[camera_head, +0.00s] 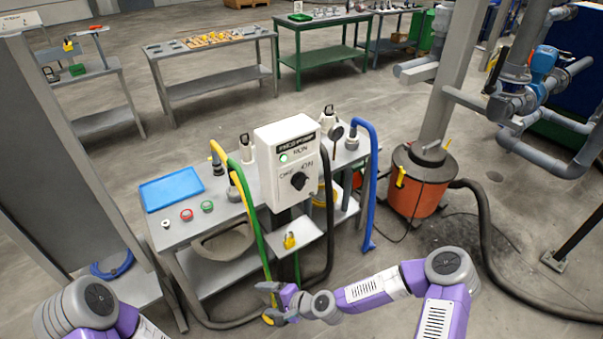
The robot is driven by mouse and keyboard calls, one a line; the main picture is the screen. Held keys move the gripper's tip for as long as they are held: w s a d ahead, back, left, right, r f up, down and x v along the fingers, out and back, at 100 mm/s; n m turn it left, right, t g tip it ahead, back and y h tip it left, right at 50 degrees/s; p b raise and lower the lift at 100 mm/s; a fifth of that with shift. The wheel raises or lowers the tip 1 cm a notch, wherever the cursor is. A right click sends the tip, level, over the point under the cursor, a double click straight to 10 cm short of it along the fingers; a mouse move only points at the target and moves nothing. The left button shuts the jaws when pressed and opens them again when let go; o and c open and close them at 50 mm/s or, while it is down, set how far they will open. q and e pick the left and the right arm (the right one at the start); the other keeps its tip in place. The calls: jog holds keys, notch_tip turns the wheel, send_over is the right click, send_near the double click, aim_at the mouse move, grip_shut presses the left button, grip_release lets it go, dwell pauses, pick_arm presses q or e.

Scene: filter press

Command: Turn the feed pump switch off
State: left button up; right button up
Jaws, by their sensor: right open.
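The feed pump switch is a white box (278,150) standing at the table in the middle of the view. It has a black rotary knob (299,181) low on its front and a small green lamp (283,158) at the upper left. My right gripper (266,303) is below and in front of the box, near the hoses, open and apart from the knob. It seems to hold nothing. My left arm shows at the lower left; its gripper is out of view.
A small shelf with a yellow padlock (290,240) sits under the box. Green and yellow hoses (247,205) hang left of it, a blue hose (372,180) right. A blue tray (171,189) lies on the table (222,189). An orange vacuum (418,186) stands at right.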

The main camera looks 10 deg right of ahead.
jog(key=w+d+r+m+t+p, duration=0.3)
jog(key=w+d+r+m+t, duration=0.3)
jog(key=w+r, duration=0.45)
jog(key=m+t+h+p, duration=0.2)
jog(key=m+t+h, duration=0.1)
jog(key=m+t, duration=0.15)
send_near(304, 186)
jog(key=w+r, duration=0.1)
jog(key=w, duration=0.2)
jog(key=shift+m+g, duration=0.25)
jog(key=shift+g, duration=0.2)
jog(key=x, duration=0.7)
jog(key=shift+a, duration=0.35)
pick_arm(q)
notch_tip(304, 186, up, 6)
pick_arm(e)
jog(key=shift+c, duration=0.2)
